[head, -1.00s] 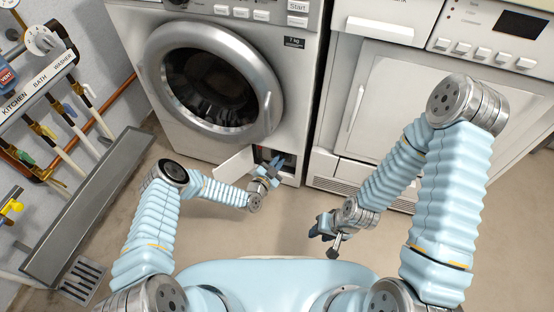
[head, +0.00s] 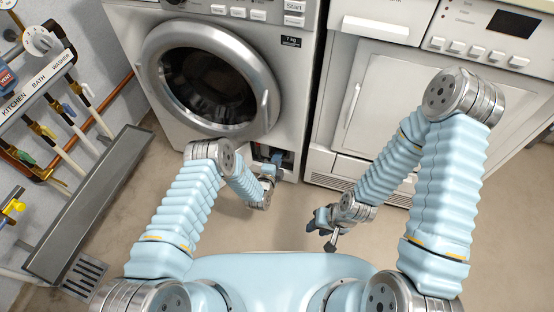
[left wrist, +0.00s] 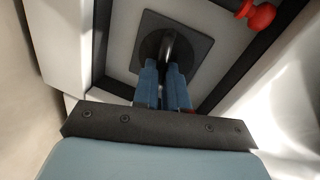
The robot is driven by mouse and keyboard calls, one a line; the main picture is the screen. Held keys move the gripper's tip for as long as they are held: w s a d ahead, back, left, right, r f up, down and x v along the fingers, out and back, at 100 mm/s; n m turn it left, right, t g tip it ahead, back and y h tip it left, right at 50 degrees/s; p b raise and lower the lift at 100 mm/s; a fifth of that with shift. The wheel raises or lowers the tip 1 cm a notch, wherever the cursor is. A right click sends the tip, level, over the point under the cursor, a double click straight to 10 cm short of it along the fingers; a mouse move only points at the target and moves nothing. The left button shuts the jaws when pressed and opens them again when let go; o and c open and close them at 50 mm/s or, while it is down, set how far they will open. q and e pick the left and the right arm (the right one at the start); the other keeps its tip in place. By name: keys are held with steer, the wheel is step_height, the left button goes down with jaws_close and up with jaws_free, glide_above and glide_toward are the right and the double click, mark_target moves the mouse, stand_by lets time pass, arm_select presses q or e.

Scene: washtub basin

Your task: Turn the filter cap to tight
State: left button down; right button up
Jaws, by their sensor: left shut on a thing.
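The filter cap (left wrist: 149,50) is a dark round cap with a raised grip bar, set in a dark square plate in the left wrist view. My left gripper (left wrist: 163,70) is shut on the cap's grip bar, with its blue fingers on either side. In the head view my left gripper (head: 275,162) reaches into the small opening low on the washing machine (head: 290,90); the cap is hidden there. My right gripper (head: 316,222) hangs above the floor in front of the dryer, apart from everything; its finger gap is too small to judge.
A red knob-like part (left wrist: 258,15) sits near the cap, at the upper right of the left wrist view. The dryer (head: 385,110) stands right of the washer. Pipes with valves and a grey trough (head: 95,205) line the left wall. The floor between is clear.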

arm_select(q)
steer(key=shift+m+y, duration=0.3)
steer(key=shift+m, duration=0.4)
steer(key=shift+f, duration=0.1)
steer(key=c, duration=1.2)
jaws_free()
steer(key=shift+o, duration=0.2)
steer(key=p+v, duration=0.1)
steer(key=v, duration=1.2)
steer(key=shift+s, duration=0.45)
